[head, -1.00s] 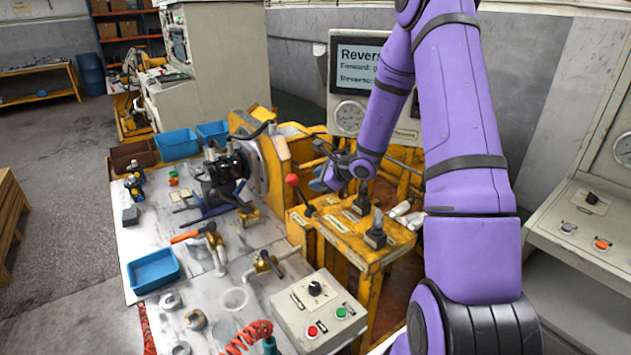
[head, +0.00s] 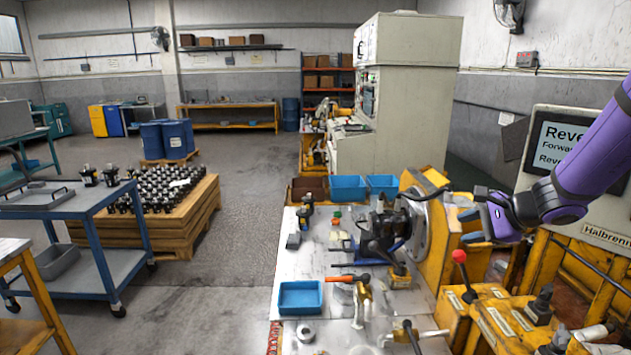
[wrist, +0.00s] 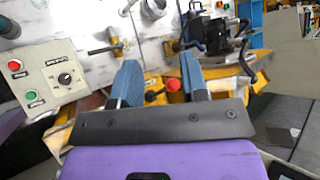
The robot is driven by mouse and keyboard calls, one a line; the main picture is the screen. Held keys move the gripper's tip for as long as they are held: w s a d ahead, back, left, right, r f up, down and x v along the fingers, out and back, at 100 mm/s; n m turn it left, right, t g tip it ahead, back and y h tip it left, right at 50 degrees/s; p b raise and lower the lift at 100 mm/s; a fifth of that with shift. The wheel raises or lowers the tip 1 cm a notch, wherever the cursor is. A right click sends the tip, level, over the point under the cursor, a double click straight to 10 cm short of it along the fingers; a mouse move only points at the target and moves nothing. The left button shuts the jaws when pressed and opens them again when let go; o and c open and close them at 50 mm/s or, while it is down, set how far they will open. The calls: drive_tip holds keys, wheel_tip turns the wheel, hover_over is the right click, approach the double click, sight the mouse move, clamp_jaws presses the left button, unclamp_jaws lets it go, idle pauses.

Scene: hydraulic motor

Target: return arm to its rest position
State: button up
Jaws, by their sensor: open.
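My purple arm comes in from the right in the head view, with my gripper (head: 478,222) held in the air above the yellow lever stand and right of the round chuck. In the wrist view my gripper (wrist: 158,80) shows two blue fingers standing apart with nothing between them. A red lever knob (wrist: 173,84) appears beyond the fingers; it also shows in the head view (head: 459,256), below my gripper. The hydraulic motor (head: 384,228) sits at the yellow fixture, left of my gripper and apart from it.
The workbench (head: 330,262) carries a blue tray (head: 300,297), clamps and small parts. A display panel (head: 560,150) stands close behind my arm. A control box (wrist: 45,80) lies left in the wrist view.

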drive_tip(key=s+a+r+n+g+h, duration=0.1)
drive_tip(key=s+a+r+n+g, duration=0.1)
drive_tip(key=s+a+r+n, duration=0.4)
drive_tip(key=s+a+r+n+g+h, duration=0.1)
drive_tip(key=s+r+n, duration=0.2)
drive_tip(key=s, duration=0.5)
drive_tip(key=s+d+r+n+h, duration=0.1)
drive_tip(key=s+r+n+h, duration=0.1)
drive_tip(key=s, duration=0.6)
drive_tip(key=s+d+r+n+h, duration=0.2)
drive_tip(key=s+n, duration=0.3)
drive_tip(key=s, duration=0.3)
drive_tip(key=shift+d+r+t+h, duration=0.15)
drive_tip(key=shift+r+t+h, duration=0.25)
drive_tip(key=shift+h, duration=0.3)
idle(0.7)
